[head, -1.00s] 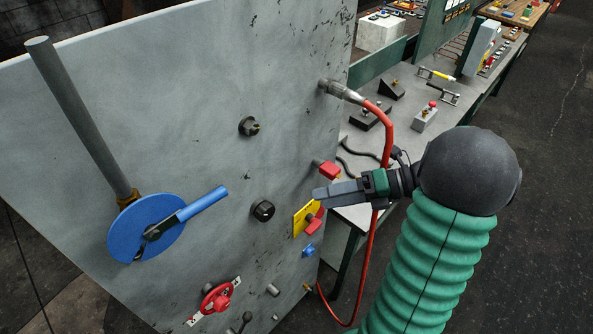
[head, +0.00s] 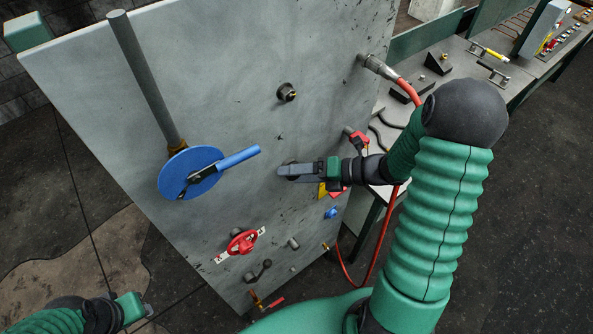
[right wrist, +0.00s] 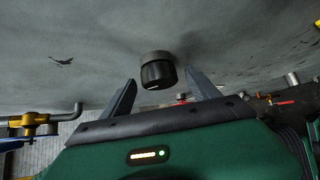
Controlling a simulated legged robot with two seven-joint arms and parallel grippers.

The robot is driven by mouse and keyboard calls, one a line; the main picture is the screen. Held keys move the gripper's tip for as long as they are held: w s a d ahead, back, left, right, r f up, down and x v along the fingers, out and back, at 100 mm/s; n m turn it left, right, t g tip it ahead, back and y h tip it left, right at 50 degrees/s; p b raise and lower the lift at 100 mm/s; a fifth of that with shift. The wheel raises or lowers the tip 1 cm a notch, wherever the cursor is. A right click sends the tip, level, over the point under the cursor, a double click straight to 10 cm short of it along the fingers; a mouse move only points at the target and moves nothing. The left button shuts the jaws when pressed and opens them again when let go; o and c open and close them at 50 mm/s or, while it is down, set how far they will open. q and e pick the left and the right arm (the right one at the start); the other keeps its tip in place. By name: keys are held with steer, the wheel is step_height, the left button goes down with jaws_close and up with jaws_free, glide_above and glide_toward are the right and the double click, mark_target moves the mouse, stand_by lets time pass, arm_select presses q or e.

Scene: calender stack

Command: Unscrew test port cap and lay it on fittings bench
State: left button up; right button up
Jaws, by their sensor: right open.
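In the right wrist view a round black cap (right wrist: 157,73) sits on a grey collar on the panel, between the two spread fingers of my right gripper. The fingers are open, one on each side, with a visible gap to the cap. In the head view my right gripper (head: 284,171) reaches in from the right to the panel's middle and hides most of the cap. The grey bench (head: 462,72) stands behind the panel at the right. My left gripper (head: 144,309) is low at the left edge, away from the panel; its fingers are unclear.
The grey panel (head: 235,80) carries a blue disc with a handle (head: 190,172), a dark fitting (head: 287,92), a red valve handle (head: 242,242) and a red hose (head: 383,235). A yellow plate, red handles and a blue knob sit near my right gripper. The bench holds several fittings.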

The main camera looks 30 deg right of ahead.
steer(key=shift+w+d+f, duration=0.1)
steer(key=shift+d, duration=0.1)
steer(key=shift+w+f, duration=0.1)
steer(key=shift+w, duration=0.1)
steer(key=c, duration=0.5)
steer(key=shift+s+a, duration=0.1)
steer(key=shift+a, duration=0.15)
steer(key=c, duration=0.7)
steer(key=o, duration=0.6)
steer(key=c, duration=0.9)
steer(key=shift+n+h+b, duration=0.4)
steer(key=shift+h+b, duration=0.05)
steer(key=shift+h, duration=0.25)
